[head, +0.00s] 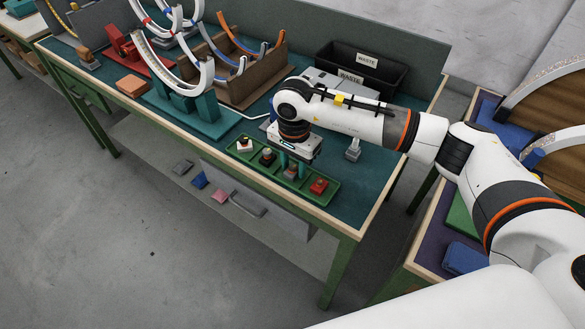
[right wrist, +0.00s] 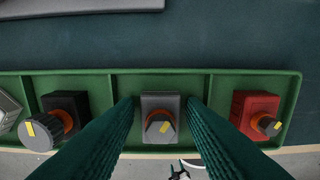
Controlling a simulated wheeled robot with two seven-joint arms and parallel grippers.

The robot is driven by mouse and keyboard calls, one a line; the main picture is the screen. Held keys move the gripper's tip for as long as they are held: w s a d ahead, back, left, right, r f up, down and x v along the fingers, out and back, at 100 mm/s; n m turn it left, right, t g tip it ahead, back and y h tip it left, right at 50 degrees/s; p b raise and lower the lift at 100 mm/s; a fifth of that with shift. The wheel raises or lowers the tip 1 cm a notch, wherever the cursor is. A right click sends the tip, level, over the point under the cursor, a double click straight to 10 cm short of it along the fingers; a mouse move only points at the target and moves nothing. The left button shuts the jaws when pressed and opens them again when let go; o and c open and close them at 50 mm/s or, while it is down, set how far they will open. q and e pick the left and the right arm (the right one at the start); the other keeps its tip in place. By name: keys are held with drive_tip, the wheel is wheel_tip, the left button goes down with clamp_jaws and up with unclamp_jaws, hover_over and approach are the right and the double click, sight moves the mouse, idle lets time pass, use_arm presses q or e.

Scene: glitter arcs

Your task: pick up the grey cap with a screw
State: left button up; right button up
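The grey cap (right wrist: 160,102) is a small grey block with an orange ring and a hex-headed screw. It sits in a compartment of the green tray (right wrist: 222,84). In the head view the grey cap (head: 291,172) is partly hidden under my right gripper (head: 292,163). My right gripper's teal fingers (right wrist: 160,112) are open, one on each side of the grey cap, with a gap showing on both sides. They point down into the tray. My left gripper is not in view.
The tray also holds a red block (right wrist: 257,112) on the right, and a black block (right wrist: 66,112) and a pale one (right wrist: 8,110) on the left. Black waste bins (head: 380,70) stand behind. A teal stand with a white arc (head: 195,110) is at left.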

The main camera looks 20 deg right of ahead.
drive_tip(key=c, duration=0.7)
drive_tip(key=shift+c, duration=0.2)
